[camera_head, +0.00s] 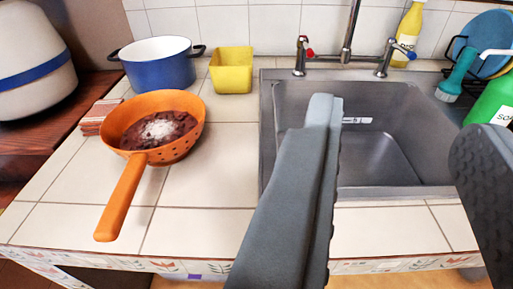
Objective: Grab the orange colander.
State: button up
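The orange colander (190,103) stands on the tiled counter left of the sink. Its long handle (123,197) points toward the counter's front edge. Dark brown contents with a white heap on top lie in its bowl. My gripper (395,125) is open, with one grey finger in front of the sink's left part and the other at the right edge of the picture. Nothing is between the fingers. The colander is to the left of my gripper and apart from it.
A blue pot (158,70) and a yellow container (231,75) stand behind the colander. A folded cloth (98,117) lies at its left. The metal sink (385,160) has a faucet (348,35) behind it. A green soap bottle (492,103) stands at the right. Counter tiles in front of the colander are clear.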

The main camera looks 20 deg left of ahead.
aim_at(158, 128)
jog(key=k+l+u, duration=0.65)
jog(key=k+l, duration=0.1)
jog(key=l, duration=0.1)
